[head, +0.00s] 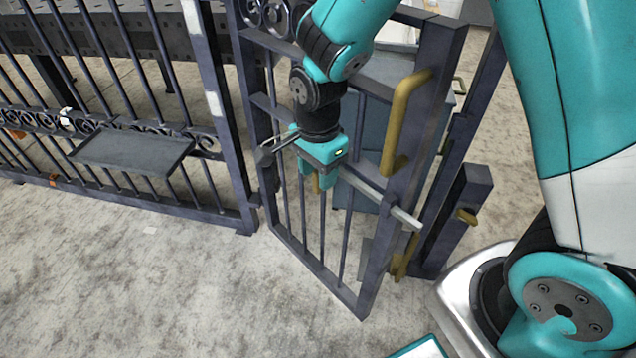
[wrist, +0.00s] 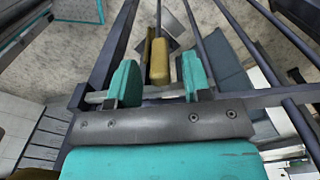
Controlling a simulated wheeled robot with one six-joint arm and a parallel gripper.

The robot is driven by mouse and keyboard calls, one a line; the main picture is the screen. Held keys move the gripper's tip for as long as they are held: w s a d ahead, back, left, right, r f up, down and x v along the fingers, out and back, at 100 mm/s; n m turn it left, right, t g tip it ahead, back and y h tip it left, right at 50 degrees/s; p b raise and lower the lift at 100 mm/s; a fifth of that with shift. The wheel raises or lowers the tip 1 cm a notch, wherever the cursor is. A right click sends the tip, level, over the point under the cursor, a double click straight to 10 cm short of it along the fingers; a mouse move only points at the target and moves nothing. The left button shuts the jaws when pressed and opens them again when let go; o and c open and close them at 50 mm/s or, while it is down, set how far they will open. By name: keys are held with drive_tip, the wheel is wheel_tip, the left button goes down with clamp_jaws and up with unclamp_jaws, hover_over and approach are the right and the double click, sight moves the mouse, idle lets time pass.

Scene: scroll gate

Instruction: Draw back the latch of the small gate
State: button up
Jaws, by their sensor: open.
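The small gate (head: 375,270) is a dark purple-grey barred frame in the middle of the head view. Its latch is a pale metal rod (head: 385,205) across the bars, with its end sticking out past the gate's right upright. A brass-coloured knob (wrist: 160,62) shows between my fingers in the wrist view; a bit of it also shows under the gripper in the head view (head: 316,184). My gripper (head: 318,182) is open at the rod, one finger on each side of the knob. Whether either finger touches it I cannot tell.
A brass pull handle (head: 404,125) stands on the gate's right upright, close to my arm. A short dark post (head: 462,215) with a brass piece stands at right. A fence with a grey shelf (head: 133,150) runs left. The floor in front is clear.

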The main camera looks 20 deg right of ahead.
drive_tip(key=shift+f, duration=1.15)
clamp_jaws()
drive_tip(key=w, duration=0.2)
drive_tip(key=w+a+p, duration=0.1)
drive_tip(key=w+p, duration=0.1)
drive_tip(key=w, duration=0.1)
drive_tip(key=shift+w+a+r, duration=0.1)
drive_tip(key=shift+w+a, duration=0.25)
drive_tip(key=shift+a, duration=0.1)
unclamp_jaws()
